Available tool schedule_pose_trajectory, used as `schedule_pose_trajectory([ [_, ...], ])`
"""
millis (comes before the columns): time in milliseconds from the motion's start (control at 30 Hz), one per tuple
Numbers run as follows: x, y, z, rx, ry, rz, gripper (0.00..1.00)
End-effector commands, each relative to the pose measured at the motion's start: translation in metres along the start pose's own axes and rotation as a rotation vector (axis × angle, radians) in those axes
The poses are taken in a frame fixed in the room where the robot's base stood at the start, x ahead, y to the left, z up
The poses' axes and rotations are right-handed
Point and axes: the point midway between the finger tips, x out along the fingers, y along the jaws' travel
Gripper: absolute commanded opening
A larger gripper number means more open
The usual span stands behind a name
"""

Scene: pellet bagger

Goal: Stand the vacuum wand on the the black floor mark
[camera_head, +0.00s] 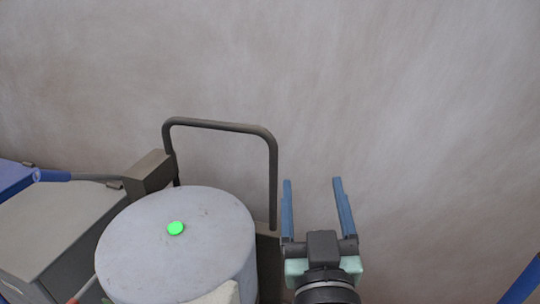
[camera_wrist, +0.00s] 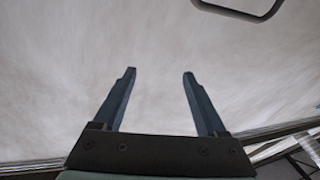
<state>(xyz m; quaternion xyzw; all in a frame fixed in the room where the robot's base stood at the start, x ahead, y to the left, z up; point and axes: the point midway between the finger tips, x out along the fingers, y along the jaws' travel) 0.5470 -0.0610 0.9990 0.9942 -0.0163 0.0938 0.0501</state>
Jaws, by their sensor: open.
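My gripper (camera_head: 312,182) is open and empty, its two blue fingers spread and pointing at a bare grey surface. It is right of the dark bent-tube handle and the pale drum in the head view. In the wrist view my gripper (camera_wrist: 159,74) also shows nothing between its fingers. I cannot pick out the vacuum wand for certain in either view. The black floor mark is not visible in either view.
A grey box (camera_head: 45,220) and a grey rod with a blue end (camera_head: 85,177) are further left. A blue bar (camera_head: 525,280) is at lower right.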

Motion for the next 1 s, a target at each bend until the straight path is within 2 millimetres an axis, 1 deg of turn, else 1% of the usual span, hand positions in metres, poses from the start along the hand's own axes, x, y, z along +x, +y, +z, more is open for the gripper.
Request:
schedule_pose_trajectory([
  [33, 0.007, -0.008, -0.06, 0.0, 0.116, -0.005, 0.74],
  [67, 0.007, -0.012, -0.089, 0.005, 0.171, -0.004, 0.74],
  [100, 0.005, -0.017, -0.126, 0.012, 0.244, -0.003, 0.74],
  [167, -0.004, -0.022, -0.176, 0.029, 0.344, -0.001, 0.74],
  [200, -0.011, -0.024, -0.204, 0.041, 0.404, 0.002, 0.74],
  [300, -0.031, -0.028, -0.258, 0.071, 0.523, 0.006, 0.74],
  [333, -0.037, -0.029, -0.269, 0.081, 0.549, 0.006, 0.74],
  [400, -0.046, -0.029, -0.288, 0.095, 0.594, 0.008, 0.74],
  [500, -0.053, -0.029, -0.3, 0.105, 0.623, 0.011, 0.74],
  [833, -0.053, -0.029, -0.302, 0.106, 0.625, 0.011, 0.74],
  [933, -0.051, -0.028, -0.311, 0.106, 0.624, 0.011, 0.74],
  [1000, -0.049, -0.027, -0.322, 0.106, 0.624, 0.011, 0.74],
])
